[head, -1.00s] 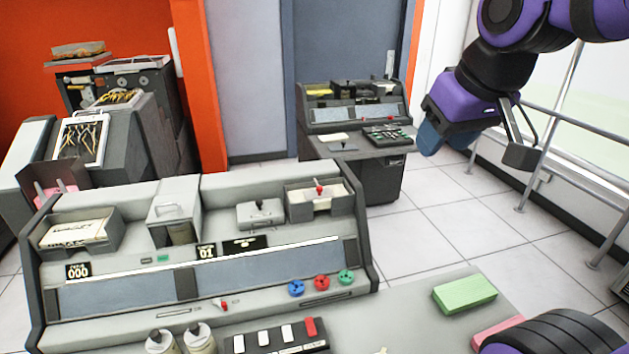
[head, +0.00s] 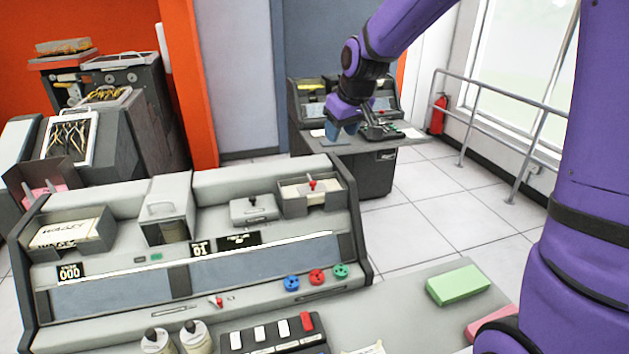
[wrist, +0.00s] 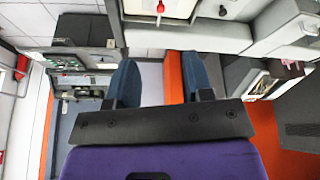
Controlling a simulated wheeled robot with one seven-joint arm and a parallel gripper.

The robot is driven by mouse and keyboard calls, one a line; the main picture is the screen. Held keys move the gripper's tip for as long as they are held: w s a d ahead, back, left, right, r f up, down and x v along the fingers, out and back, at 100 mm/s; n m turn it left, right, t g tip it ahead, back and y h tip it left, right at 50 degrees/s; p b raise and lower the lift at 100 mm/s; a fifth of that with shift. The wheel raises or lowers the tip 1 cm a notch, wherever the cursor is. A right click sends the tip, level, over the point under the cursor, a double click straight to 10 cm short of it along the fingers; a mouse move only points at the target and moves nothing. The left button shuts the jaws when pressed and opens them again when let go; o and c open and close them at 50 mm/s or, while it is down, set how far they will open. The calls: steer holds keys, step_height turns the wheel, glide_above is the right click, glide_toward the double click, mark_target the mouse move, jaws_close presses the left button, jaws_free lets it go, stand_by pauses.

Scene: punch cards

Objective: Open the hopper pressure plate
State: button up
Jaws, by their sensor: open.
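The grey card machine (head: 110,218) stands in front of me. At its top right, an open tray (head: 335,203) holds a pale piece with a red knob (head: 312,184). The tray and knob also show at the top edge of the wrist view (wrist: 160,8). At its top left, another tray (head: 105,240) holds a stack of cards (head: 65,234). I cannot tell for certain which part is the pressure plate. My gripper (head: 337,135) is open and empty, apart from the machine, above and beyond the red knob in the head view. Its two blue fingers are spread in the wrist view (wrist: 158,80).
A second machine desk (head: 350,170) stands behind. A green block (head: 460,285) lies at the right. A railing (head: 500,92) runs along the window.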

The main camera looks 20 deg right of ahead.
glide_toward(313, 182)
steer(key=shift+n+y, duration=0.4)
steer(key=x, duration=0.9)
steer(key=shift+d, duration=0.35)
steer(key=shift+c, duration=0.2)
jaws_close()
